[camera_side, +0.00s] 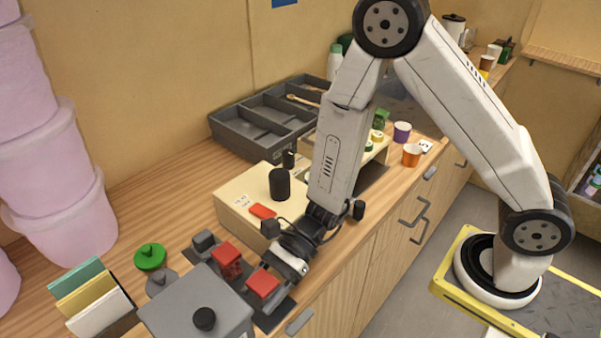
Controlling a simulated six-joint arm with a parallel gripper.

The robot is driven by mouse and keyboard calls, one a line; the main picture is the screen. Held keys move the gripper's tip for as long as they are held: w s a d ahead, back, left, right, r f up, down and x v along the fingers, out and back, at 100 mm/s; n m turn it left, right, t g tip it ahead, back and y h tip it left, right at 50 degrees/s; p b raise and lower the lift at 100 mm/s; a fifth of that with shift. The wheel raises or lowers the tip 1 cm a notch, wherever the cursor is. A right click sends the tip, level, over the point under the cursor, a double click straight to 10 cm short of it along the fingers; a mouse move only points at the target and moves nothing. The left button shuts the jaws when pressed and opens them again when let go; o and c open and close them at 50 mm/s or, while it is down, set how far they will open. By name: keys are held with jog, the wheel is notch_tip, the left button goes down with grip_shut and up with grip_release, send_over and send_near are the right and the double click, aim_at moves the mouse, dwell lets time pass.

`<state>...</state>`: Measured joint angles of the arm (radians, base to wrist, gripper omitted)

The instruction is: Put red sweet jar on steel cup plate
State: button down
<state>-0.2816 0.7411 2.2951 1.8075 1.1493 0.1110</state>
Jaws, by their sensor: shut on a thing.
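My gripper (262,266) is low over the front of the counter and reaches left from the wrist.
A grey box with a black knob (181,307) stands close in front. A green-topped item (150,256) and upright coloured cards (88,297) are left. A pale box (238,200) carrying a black cylinder (280,184) stands behind. A grey divided tray (240,133) is further back. Bare wood shows at left.

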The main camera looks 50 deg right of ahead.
jog(key=shift+f, duration=0.25)
jog(key=shift+f, duration=0.1)
jog(key=shift+c, duration=1.6)
grip_release()
jog(key=shift+v, duration=6.05)
